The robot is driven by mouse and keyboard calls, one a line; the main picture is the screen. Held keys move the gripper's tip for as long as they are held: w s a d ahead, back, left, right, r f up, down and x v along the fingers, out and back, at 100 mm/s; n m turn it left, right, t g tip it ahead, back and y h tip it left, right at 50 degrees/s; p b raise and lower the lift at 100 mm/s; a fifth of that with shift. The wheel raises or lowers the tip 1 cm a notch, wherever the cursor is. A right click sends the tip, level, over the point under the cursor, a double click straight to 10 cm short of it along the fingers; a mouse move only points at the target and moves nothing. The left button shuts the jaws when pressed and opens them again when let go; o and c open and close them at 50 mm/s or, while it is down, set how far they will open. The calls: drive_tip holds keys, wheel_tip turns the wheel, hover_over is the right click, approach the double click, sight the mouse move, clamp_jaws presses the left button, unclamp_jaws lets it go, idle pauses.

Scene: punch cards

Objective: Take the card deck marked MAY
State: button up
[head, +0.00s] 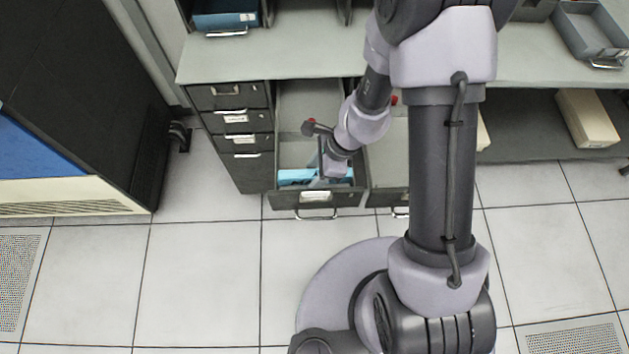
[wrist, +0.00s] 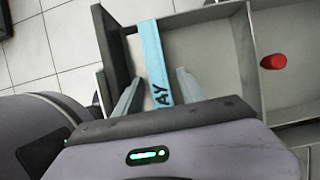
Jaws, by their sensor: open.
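A light-blue card deck (wrist: 152,62) stands in the open drawer, with the letters "AY" showing in the wrist view; the start of the word is not visible. My gripper (wrist: 157,92) is open, with one finger on each side of the deck and gaps between. In the head view my gripper (head: 328,172) reaches down into the front of the pulled-out drawer (head: 272,150). Blue cards (head: 296,176) show there on both sides of it, partly hidden by my gripper.
A shut drawer stack (head: 234,120) stands left of the open drawer. Another drawer (head: 388,196) is to its right. A red object (wrist: 273,62) lies beyond a divider in the wrist view. The tiled floor in front is clear.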

drive_tip(key=shift+r, duration=0.1)
clamp_jaws()
drive_tip(key=shift+r, duration=0.1)
